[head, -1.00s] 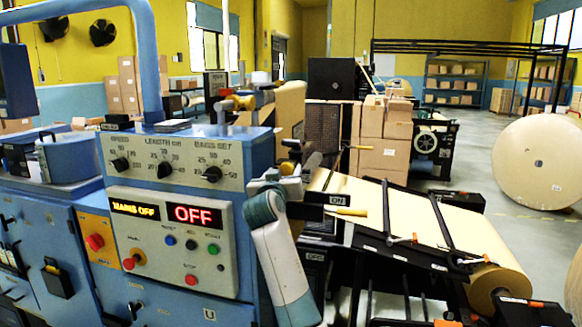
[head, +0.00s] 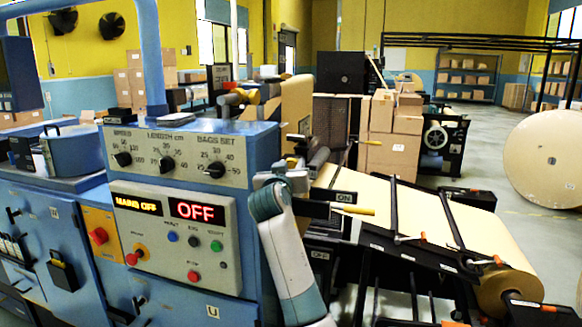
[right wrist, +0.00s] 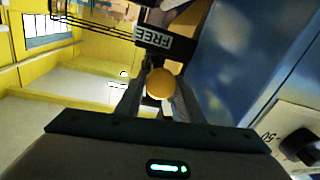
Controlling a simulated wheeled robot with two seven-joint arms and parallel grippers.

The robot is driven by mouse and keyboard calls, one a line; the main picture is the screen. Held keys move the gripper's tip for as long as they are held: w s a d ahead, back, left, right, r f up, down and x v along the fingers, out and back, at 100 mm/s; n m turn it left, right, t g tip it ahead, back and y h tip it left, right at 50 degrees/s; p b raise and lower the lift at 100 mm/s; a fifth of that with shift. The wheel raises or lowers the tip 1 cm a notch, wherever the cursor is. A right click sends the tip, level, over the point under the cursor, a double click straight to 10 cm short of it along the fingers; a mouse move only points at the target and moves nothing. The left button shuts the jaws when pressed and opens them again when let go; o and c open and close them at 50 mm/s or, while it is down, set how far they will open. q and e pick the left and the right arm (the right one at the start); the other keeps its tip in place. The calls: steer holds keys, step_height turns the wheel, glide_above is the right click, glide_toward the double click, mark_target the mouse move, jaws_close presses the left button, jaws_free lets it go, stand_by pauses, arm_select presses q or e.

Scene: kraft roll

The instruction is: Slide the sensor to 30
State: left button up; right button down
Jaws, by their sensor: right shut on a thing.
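In the right wrist view, my right gripper (right wrist: 158,92) is closed around a round yellow-orange knob (right wrist: 160,83), one finger on each side. A dark plate marked FREE (right wrist: 153,40) lies just beyond the knob. In the head view, my right gripper (head: 287,178) is at the right edge of the blue control cabinet (head: 258,165), partly hidden by my own wrist; the knob cannot be made out there. I cannot pick out the sensor or its scale for certain. My left gripper is not in view.
The panel has a dial marked LENGTH cm (head: 167,163) and displays reading MAINS OFF (head: 138,204) and OFF (head: 197,210). Right of my arm are an ON plate (head: 345,197) and a yellow-tipped lever (head: 358,210). Brown paper (head: 425,210) runs down to a roll (head: 510,288).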

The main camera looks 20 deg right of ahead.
mark_target(296, 158)
steer(key=b+x, duration=0.1)
steer(key=x, duration=0.3)
steer(key=shift+s+d+f, duration=0.1)
steer(key=shift+d, duration=0.15)
steer(key=shift+w+d, duration=0.25)
steer(key=shift+w, duration=0.2)
steer(key=c, duration=1.2)
jaws_free()
arm_select(q)
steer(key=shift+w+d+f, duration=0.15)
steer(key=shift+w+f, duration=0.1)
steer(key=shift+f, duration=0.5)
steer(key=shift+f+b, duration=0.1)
steer(key=shift+b, duration=0.2)
arm_select(e)
steer(key=shift+s+a, duration=0.1)
steer(key=shift+s, duration=0.05)
steer(key=shift+s+a+b, duration=0.25)
steer(key=shift+s+b, duration=0.05)
steer(key=shift+s, duration=0.2)
arm_select(q)
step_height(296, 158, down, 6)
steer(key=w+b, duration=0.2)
steer(key=b, duration=0.3)
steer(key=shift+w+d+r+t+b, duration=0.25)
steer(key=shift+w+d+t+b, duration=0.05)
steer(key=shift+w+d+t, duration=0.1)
arm_select(e)
steer(key=v, duration=1.6)
